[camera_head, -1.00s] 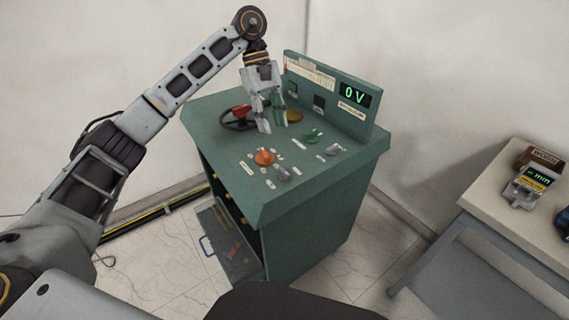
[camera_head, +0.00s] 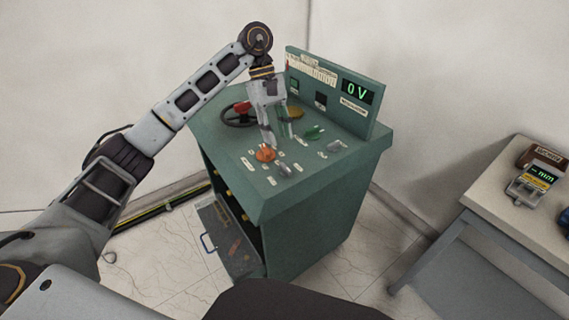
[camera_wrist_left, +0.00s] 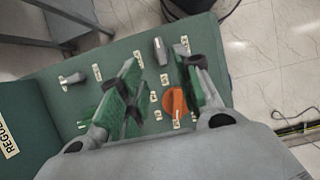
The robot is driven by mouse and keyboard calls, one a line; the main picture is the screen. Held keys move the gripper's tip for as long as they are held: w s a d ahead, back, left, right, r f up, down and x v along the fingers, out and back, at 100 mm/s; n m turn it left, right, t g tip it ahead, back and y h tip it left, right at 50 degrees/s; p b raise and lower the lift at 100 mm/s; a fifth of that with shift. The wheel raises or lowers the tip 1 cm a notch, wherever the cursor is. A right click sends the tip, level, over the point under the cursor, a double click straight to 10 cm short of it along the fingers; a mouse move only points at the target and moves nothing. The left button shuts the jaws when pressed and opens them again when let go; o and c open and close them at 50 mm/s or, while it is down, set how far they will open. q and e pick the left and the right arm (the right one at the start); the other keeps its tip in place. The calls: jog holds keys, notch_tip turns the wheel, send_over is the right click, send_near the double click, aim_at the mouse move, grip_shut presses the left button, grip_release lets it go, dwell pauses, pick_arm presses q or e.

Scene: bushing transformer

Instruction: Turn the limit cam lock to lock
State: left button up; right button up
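The green control cabinet (camera_head: 355,165) has several small turn knobs on its top panel. An orange knob (camera_head: 265,154) is near the front left. The labels are too small to read, so I cannot tell which one is the limit cam lock. My left gripper (camera_head: 279,138) is open above the panel, just behind the orange knob. In the left wrist view, the fingers (camera_wrist_left: 158,65) are spread and hold nothing. A grey knob (camera_wrist_left: 160,50) shows between them, and the orange knob (camera_wrist_left: 175,103) is beside the right-hand finger.
An upright back panel with a "0 V" display (camera_head: 357,92) rises at the rear. A side table (camera_head: 487,195) with meters is at the right. Open floor lies between.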

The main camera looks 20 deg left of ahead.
aim_at(285, 167)
pick_arm(q)
jog(key=x, duration=0.7)
jog(key=shift+s+d+f, duration=0.1)
jog(key=shift+f, duration=0.25)
jog(key=shift+x, duration=0.85)
pick_arm(e)
jog(key=shift+w+a, duration=0.2)
jog(key=shift+s, duration=0.1)
pick_arm(q)
jog(key=c, duration=0.7)
grip_shut()
pick_arm(e)
jog(key=shift+s+f, duration=0.15)
jog(key=shift+s, duration=0.65)
